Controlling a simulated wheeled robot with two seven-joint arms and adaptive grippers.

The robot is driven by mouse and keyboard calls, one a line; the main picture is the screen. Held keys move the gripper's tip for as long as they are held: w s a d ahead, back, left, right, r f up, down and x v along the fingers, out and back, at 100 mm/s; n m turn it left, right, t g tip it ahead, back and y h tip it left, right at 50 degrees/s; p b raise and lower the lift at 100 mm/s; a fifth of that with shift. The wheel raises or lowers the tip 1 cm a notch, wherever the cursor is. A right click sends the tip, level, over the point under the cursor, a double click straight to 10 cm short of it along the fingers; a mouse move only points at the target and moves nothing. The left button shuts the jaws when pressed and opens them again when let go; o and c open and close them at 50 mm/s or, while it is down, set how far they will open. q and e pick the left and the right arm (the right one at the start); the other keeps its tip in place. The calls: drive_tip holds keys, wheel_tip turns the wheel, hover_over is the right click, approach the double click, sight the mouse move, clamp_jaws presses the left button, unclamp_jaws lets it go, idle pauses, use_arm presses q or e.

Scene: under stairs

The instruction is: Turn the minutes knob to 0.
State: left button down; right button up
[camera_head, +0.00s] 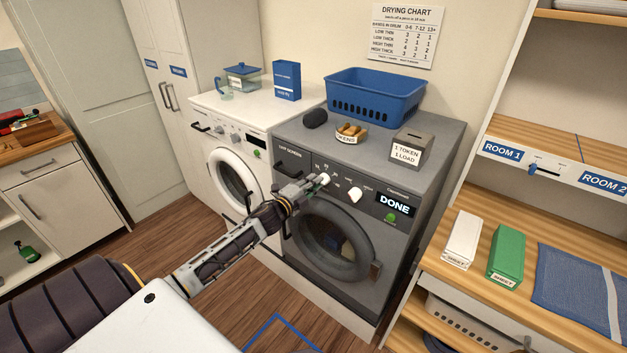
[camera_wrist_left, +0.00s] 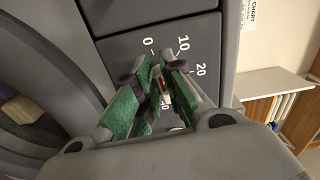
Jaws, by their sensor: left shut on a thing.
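The grey dryer (camera_head: 345,155) has a dark front panel with two white knobs, and its display (camera_head: 395,204) reads DONE. My left gripper (camera_head: 318,184) is at the left one, the minutes knob (camera_head: 325,178). In the left wrist view the gripper (camera_wrist_left: 163,82) is shut on this knob (camera_wrist_left: 166,96), of which a white part with a red mark shows between the fingers. The printed 0, 10 and 20 show around it; the fingers hide most of the knob, and I cannot tell for sure which number it points to. My right gripper is not in view.
The second white knob (camera_head: 355,194) is close to the right of my left gripper. A green button (camera_head: 390,217) is below the display. The round door (camera_head: 330,240) is below the panel. A blue basket (camera_head: 375,97) and a token box (camera_head: 411,149) stand on top.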

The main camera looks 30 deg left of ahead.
use_arm(q)
drive_tip(key=shift+f+n, duration=0.1)
drive_tip(key=shift+n, duration=0.5)
drive_tip(key=c, duration=1.5)
unclamp_jaws()
drive_tip(key=shift+s, duration=0.15)
drive_tip(key=shift+s+a, duration=0.15)
drive_tip(key=shift+s, duration=1.8)
drive_tip(key=shift+s+a, duration=0.15)
drive_tip(key=shift+s, duration=1.75)
drive_tip(key=shift+s+a, duration=0.15)
drive_tip(key=shift+s, duration=1.8)
drive_tip(key=shift+a+f+n, duration=0.1)
drive_tip(key=shift+n, duration=0.2)
